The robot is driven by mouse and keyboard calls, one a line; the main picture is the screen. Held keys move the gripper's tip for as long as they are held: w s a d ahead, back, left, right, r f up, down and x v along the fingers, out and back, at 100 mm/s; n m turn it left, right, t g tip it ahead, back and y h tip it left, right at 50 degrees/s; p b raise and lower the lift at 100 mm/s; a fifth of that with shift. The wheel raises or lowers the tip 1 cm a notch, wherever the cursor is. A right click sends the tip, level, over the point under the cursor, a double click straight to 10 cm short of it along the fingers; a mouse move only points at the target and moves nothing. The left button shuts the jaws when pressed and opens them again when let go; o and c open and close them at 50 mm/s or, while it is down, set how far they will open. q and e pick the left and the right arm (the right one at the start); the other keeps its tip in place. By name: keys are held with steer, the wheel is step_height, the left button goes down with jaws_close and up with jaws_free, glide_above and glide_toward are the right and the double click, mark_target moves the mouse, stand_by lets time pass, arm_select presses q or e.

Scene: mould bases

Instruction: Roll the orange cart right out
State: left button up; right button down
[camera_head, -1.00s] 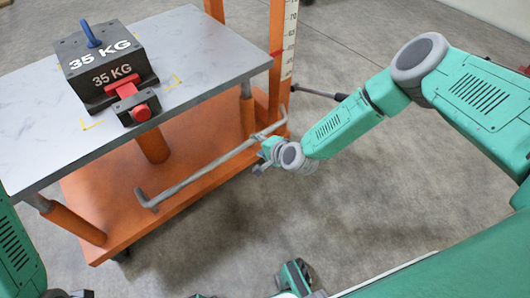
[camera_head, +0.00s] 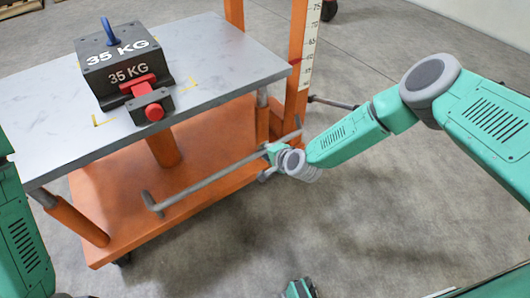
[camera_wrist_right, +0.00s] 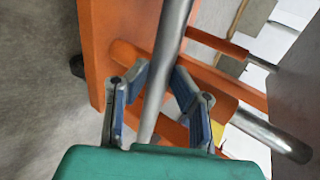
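The orange cart (camera_head: 217,135) stands on the left in the head view, with a grey top (camera_head: 205,65), an orange lower deck and posts. A grey push bar (camera_head: 215,178) runs along its near side, with bent ends. My right gripper (camera_head: 270,155) is at the bar's right part. In the right wrist view the bar (camera_wrist_right: 172,40) passes between the two fingers of my right gripper (camera_wrist_right: 163,72), whose tips close in on both sides of it. My left arm shows at the left edge; its gripper is out of view.
A black 35 KG weight block (camera_head: 120,65) with a blue handle and red front part sits on the cart's top, inside yellow corner marks. A height scale (camera_head: 308,50) is on the orange upright.

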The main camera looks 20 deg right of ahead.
steer(key=s+d+p, duration=0.2)
steer(key=s, duration=0.5)
steer(key=s+d+p, duration=0.2)
steer(key=s+d, duration=0.1)
steer(key=s, duration=0.4)
steer(key=shift+f+p, duration=0.15)
steer(key=shift+p, duration=0.25)
stand_by(0.5)
